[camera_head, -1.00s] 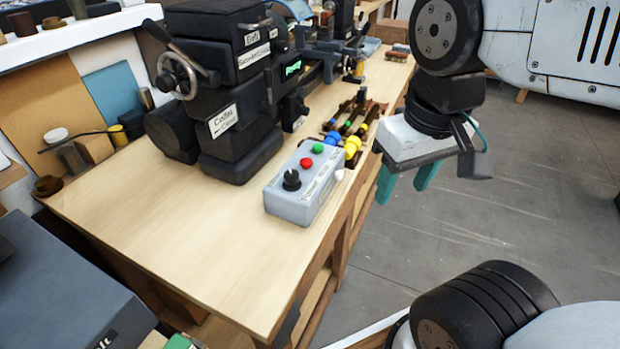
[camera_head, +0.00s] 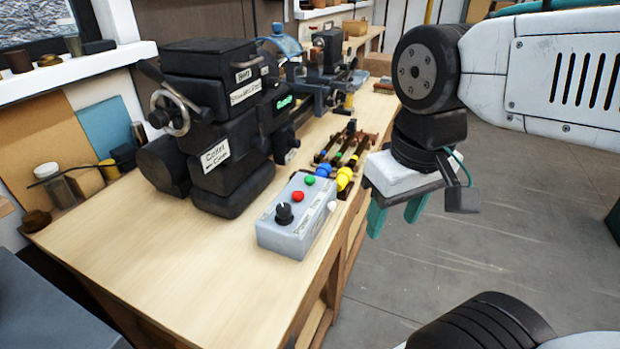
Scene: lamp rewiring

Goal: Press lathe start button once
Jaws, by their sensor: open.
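A grey control box (camera_head: 292,238) stands on the wooden bench in front of the lathe. On its top are a green button (camera_head: 309,181), a red button (camera_head: 297,196) and a black knob (camera_head: 284,212). The black lathe (camera_head: 215,130) is behind and left of the box, with a small green lit display (camera_head: 284,102). My gripper (camera_head: 395,222) has two teal fingers pointing down, spread apart and empty. In the picture it is right of the box, past the bench's right edge, and touches nothing.
Several tools with coloured handles (camera_head: 345,177) lie just behind the box, on the side toward my gripper. The bench top (camera_head: 150,260) is clear at the front left. Grey floor (camera_head: 500,240) lies open at the right. A dark grey surface (camera_head: 40,310) is at the lower left.

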